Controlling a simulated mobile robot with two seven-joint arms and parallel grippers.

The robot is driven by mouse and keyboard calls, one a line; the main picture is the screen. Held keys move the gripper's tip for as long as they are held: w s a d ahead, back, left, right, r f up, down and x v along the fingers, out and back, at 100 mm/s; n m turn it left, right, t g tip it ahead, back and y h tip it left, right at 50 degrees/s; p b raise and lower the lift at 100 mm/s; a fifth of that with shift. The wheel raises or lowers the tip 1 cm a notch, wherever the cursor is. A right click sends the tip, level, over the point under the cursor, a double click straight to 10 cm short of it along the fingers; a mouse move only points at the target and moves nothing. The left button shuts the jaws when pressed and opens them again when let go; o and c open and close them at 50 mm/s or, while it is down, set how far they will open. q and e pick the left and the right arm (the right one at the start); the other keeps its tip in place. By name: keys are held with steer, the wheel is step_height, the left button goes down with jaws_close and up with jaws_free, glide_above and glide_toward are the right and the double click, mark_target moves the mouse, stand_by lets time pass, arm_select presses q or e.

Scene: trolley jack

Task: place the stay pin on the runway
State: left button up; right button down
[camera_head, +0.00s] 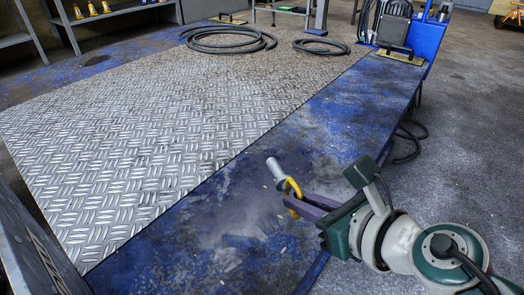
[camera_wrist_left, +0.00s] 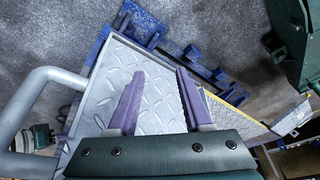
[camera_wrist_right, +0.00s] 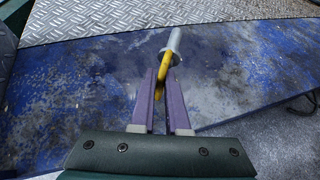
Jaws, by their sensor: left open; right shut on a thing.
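The stay pin (camera_head: 277,171) is a grey metal cylinder with a yellow ring at one end. My right gripper (camera_head: 293,203) is shut on its yellow ring, and the grey end points up and away over the blue runway (camera_head: 345,113). The pin also shows in the right wrist view (camera_wrist_right: 174,41), beyond the purple fingertips. I cannot tell whether it touches the runway. My left gripper (camera_wrist_left: 158,85) is open and empty in the left wrist view, over a grey tread-plate surface. It is not in the head view.
Steel tread plate (camera_head: 150,130) lies left of the blue strip. Black hoses (camera_head: 228,38) lie coiled at the back. A blue post with a yellow-edged plate (camera_head: 400,55) stands at the runway's far end. The runway between is clear; grey floor lies to the right.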

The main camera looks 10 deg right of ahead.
mark_target(298, 220)
step_height(298, 220, down, 5)
steer(key=b, duration=0.4)
steer(key=shift+w, duration=0.1)
steer(key=shift+r, duration=0.2)
steer(key=shift+f, duration=0.15)
steer(key=c, duration=0.9)
jaws_free()
